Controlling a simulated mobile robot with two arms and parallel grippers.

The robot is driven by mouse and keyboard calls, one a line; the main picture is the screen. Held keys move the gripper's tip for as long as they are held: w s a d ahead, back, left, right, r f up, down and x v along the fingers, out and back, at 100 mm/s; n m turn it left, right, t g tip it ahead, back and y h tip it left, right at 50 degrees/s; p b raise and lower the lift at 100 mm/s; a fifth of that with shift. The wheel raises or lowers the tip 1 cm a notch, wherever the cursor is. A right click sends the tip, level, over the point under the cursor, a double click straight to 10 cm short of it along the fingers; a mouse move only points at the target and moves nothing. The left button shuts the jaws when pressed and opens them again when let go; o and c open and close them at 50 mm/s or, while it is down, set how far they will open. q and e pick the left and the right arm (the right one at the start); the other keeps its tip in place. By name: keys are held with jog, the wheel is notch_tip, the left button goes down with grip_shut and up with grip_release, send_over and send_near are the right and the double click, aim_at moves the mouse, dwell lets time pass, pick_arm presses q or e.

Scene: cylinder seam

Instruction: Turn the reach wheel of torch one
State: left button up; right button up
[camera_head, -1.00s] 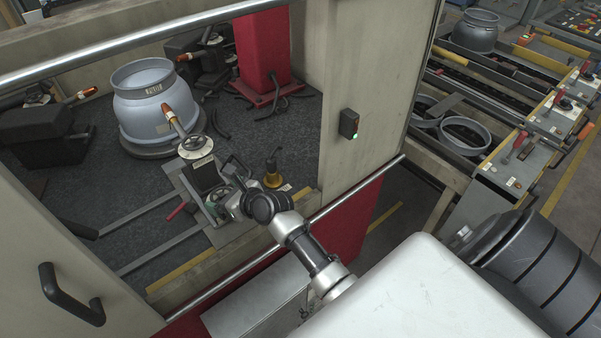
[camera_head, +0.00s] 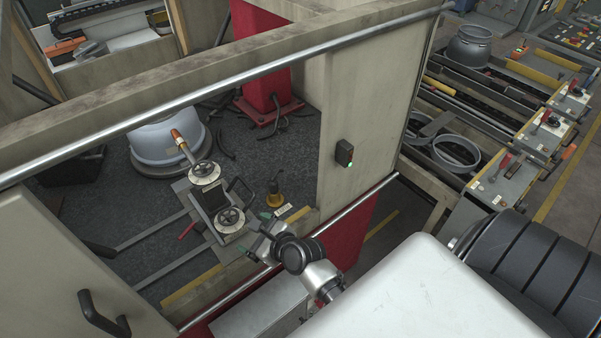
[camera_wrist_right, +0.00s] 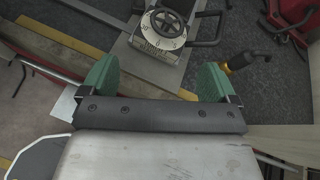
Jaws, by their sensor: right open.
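Torch one's stand, as I take it, is inside the cell, with an orange-tipped torch (camera_head: 181,140) pointing at a grey cylinder (camera_head: 165,140). It carries two handwheels: an upper one (camera_head: 205,172) and a lower one (camera_head: 230,218). I cannot tell from the head view which is the reach wheel. My left gripper is out of view.
A metal rail (camera_head: 345,215) runs along the opening's front, another rail (camera_head: 240,77) above. A pale panel (camera_head: 360,110) bounds the right side.

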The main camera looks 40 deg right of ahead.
jog(key=s+f+n+g+h+b, duration=0.1)
jog(key=s+n+g, duration=0.3)
jog(key=s+n, duration=0.4)
jog(key=s+f+n+g+h+b, duration=0.1)
jog(key=s+f+n+g, duration=0.3)
jog(key=s+n, duration=0.5)
jog(key=shift+d+n, duration=0.25)
jog(key=shift+n, duration=5.15)
